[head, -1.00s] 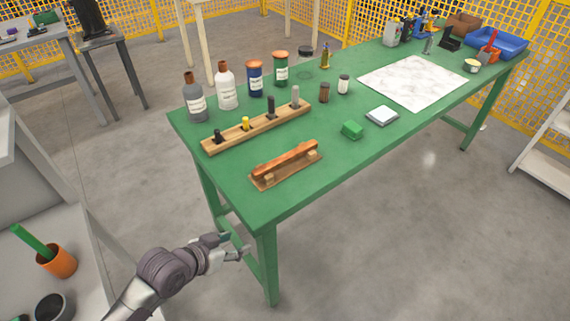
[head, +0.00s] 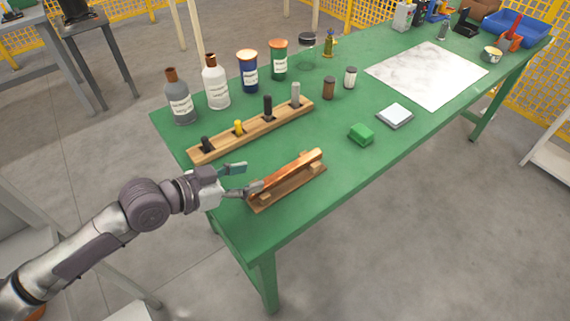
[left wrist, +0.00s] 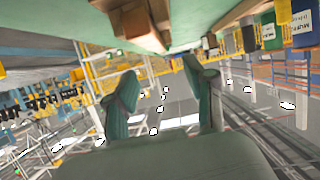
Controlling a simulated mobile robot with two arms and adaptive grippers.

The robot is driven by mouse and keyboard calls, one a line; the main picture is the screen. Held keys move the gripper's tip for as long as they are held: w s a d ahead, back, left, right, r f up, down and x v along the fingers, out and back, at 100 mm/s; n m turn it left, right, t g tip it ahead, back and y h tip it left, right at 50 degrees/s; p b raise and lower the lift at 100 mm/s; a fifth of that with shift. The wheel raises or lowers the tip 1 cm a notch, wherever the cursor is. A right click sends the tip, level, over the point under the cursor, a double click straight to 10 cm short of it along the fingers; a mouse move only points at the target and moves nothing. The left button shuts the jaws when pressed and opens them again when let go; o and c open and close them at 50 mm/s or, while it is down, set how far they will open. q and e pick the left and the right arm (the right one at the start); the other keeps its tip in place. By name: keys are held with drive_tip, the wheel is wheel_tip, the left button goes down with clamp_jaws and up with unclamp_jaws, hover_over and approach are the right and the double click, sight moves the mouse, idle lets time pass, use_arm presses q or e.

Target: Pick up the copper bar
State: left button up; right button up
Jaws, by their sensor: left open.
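The copper bar (head: 292,168) is a long orange-brown bar lying on a wooden cradle (head: 290,188) near the front left edge of the green table. My left gripper (head: 247,179) is open and empty at the left end of the bar, over the table edge. One finger appears close to the bar's end; I cannot tell if it touches. In the left wrist view the two green fingertips (left wrist: 163,98) are spread apart with nothing between them. The underside of a wooden piece shows at the top of that view. My right gripper is not in view.
A wooden rack (head: 252,131) with several upright pegs stands behind the cradle. Bottles and jars line the back. A green block (head: 361,133), a pale square dish (head: 395,115) and a marble slab (head: 427,73) lie to the right. The table's front right is clear.

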sight(286, 170)
use_arm(q)
drive_tip(key=x, duration=0.5)
drive_tip(key=shift+d, duration=0.5)
drive_tip(key=shift+w+d+f, duration=0.25)
drive_tip(key=shift+d, duration=0.1)
drive_tip(key=p+x, duration=0.1)
drive_tip(key=x, duration=0.3)
drive_tip(key=shift+w+d+f, duration=0.2)
drive_tip(key=shift+f, duration=0.05)
drive_tip(key=shift+s, duration=0.1)
drive_tip(key=shift+c, duration=1)
clamp_jaws()
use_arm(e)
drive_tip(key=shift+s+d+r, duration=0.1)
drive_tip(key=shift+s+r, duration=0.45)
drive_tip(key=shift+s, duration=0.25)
use_arm(q)
drive_tip(key=shift+r, duration=0.1)
